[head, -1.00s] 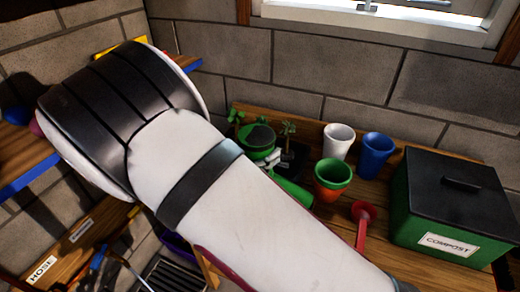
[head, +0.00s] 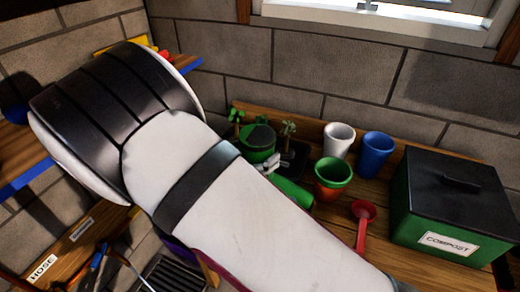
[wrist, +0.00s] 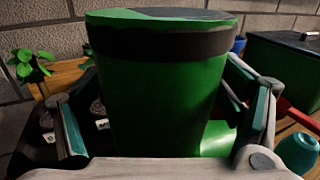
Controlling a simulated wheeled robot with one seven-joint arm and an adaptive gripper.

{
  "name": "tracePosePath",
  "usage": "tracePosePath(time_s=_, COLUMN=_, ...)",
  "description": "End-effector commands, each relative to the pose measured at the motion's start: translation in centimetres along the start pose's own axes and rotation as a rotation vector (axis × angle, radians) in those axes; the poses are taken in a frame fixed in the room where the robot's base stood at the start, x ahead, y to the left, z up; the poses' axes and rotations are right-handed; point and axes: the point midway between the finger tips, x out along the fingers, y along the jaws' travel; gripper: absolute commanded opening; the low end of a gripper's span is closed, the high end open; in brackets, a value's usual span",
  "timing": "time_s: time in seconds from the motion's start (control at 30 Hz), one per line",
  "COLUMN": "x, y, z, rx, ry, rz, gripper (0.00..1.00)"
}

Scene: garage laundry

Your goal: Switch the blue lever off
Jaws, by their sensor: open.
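I cannot make out a blue lever in either view. My gripper (wrist: 160,98) is open, with one finger on each side of a green cylinder with a dark band in the wrist view (wrist: 155,105). I cannot tell whether the fingers touch it. The cylinder also shows in the head view (head: 257,138), beyond my arm, on the wooden bench. A dark tray or panel (head: 296,158) with small labelled parts lies beside it. The cylinder and my left finger hide much of that panel in the wrist view.
A white cup (head: 338,139), a blue cup (head: 376,149) and a green and orange pot (head: 332,178) stand on the bench (head: 400,240). The block wall is behind.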

Motion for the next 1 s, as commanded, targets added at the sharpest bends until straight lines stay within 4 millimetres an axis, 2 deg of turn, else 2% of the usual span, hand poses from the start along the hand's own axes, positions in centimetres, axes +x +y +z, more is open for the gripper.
tracePosePath(time_s=0.3, x=-6.5, y=0.1, z=-0.1, rx=0.001, ry=0.001, rz=0.004, gripper=0.86)
tracePosePath(time_s=0.5, x=-9.6, y=0.1, z=-0.1, rx=0.001, ry=0.001, rz=0.004, gripper=0.86)
tracePosePath(time_s=0.7, x=-10.9, y=0.0, z=-0.1, rx=0.0, ry=0.0, rz=0.001, gripper=0.86)
tracePosePath(time_s=0.97, x=-11.0, y=0.0, z=0.0, rx=0.0, ry=0.0, rz=0.001, gripper=0.86)
tracePosePath(time_s=1.0, x=-11.0, y=0.0, z=0.0, rx=0.0, ry=0.0, rz=0.001, gripper=0.8)
